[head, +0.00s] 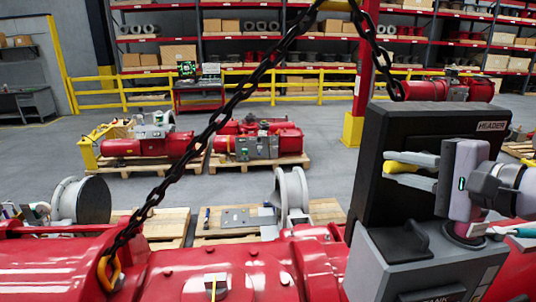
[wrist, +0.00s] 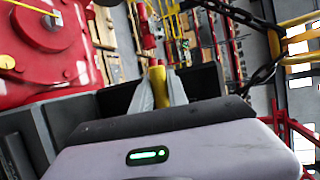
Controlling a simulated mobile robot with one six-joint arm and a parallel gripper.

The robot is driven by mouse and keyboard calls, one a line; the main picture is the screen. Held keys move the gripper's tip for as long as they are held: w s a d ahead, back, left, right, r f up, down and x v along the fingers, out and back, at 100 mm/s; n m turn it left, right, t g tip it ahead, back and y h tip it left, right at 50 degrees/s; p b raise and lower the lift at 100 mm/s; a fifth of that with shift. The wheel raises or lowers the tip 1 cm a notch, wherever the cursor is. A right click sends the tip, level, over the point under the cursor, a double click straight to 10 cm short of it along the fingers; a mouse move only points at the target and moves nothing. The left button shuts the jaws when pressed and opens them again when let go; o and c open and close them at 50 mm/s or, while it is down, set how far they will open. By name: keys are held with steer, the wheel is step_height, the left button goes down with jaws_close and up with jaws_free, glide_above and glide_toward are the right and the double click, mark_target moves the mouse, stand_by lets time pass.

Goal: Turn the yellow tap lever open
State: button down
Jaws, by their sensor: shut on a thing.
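The yellow lever (head: 402,167) shows between the two grey fingers of my gripper (head: 412,168), in front of a black box marked HEADER. My gripper is shut on it. In the wrist view the yellow lever (wrist: 158,78) stands up between the fingertips of my gripper (wrist: 159,92). The fingers cover its lower part, and I cannot see where it joins the tap.
The black box (head: 392,125) stands close around the gripper at the right. A grey block with a thin yellow bar (head: 214,284) sits on the red actuator body (head: 165,275). A hanging chain (head: 218,120) crosses the view. Pallets stand behind on open floor.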

steer(key=r+m+y+b, duration=0.1)
steer(key=m, duration=0.1)
steer(key=r+m+t+y+b, duration=0.1)
steer(key=shift+d+r+m, duration=0.3)
steer(key=shift+d+m, duration=0.05)
steer(key=shift+m, duration=0.05)
steer(key=m, duration=0.1)
steer(key=d+r+m+t, duration=0.1)
steer(key=m, duration=0.1)
steer(key=r+m+t+b, duration=0.1)
steer(key=shift+d+r+y, duration=0.2)
steer(key=shift+d+y, duration=0.1)
steer(key=shift+y, duration=0.1)
steer(key=m+t, duration=0.1)
steer(key=d+r+m, duration=0.1)
steer(key=m, duration=0.1)
steer(key=d+m+t, duration=0.1)
steer(key=m, duration=0.1)
steer(key=shift+w+r+t+h+p, duration=0.1)
steer(key=shift+r+t+h+p, duration=0.1)
steer(key=shift+t+h+p, duration=0.15)
steer(key=shift+d+r+m+t+h+p, duration=0.1)
steer(key=shift+d+m+t+h+p, duration=0.3)
steer(key=shift+m, duration=0.55)
steer(key=shift+d+r+m+t+h+p, duration=0.15)
steer(key=shift+d+m+t+h, duration=0.25)
steer(key=shift+m, duration=0.55)
steer(key=shift+d+f, duration=0.1)
steer(key=shift+d, duration=0.05)
